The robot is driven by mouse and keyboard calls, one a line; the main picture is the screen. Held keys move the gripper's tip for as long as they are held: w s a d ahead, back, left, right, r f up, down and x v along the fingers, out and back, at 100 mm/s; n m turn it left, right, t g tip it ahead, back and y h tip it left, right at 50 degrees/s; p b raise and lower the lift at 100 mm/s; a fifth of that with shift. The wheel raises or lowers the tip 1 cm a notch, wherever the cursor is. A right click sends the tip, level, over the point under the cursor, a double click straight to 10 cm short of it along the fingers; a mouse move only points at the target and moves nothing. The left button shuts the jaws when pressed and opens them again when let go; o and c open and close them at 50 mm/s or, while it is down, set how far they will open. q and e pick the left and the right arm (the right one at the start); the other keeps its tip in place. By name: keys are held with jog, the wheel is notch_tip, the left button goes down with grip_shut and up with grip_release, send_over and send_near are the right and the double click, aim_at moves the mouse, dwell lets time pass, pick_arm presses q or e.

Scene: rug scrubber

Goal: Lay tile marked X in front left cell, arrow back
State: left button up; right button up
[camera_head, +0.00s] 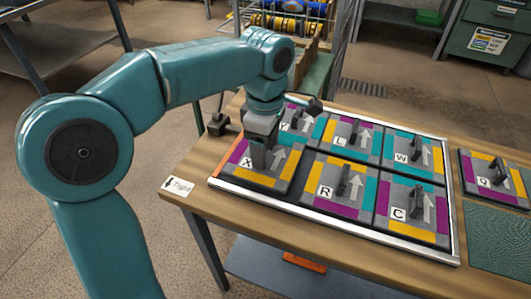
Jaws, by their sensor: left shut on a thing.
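The tile marked X (241,170) lies in the front left cell of the framed tray (296,212), as far as I can see flat, with its arrow (279,159) pointing back. My left gripper (262,160) comes down from above and is shut on the X tile's handle, which it hides. Tiles marked R (325,203) and C (396,222) fill the rest of the front row. Tiles marked L (337,155) and W (414,171) stand in the back row, beside a back left tile (290,122) partly hidden by my arm. My right gripper is out of view.
A tile marked Q (482,190) lies outside the tray at the right, behind a green textured mat (499,241). A label reading "Tight" (177,187) is on the wooden table's (203,160) front left corner. A small dark object (217,125) stands at the table's left edge.

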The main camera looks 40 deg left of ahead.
pick_arm(q)
jog(key=shift+f, duration=0.75)
jog(key=shift+f, duration=0.15)
jog(key=o, duration=1.3)
notch_tip(320, 180, up, 11)
jog(key=p, duration=0.4)
jog(key=shift+r, duration=0.7)
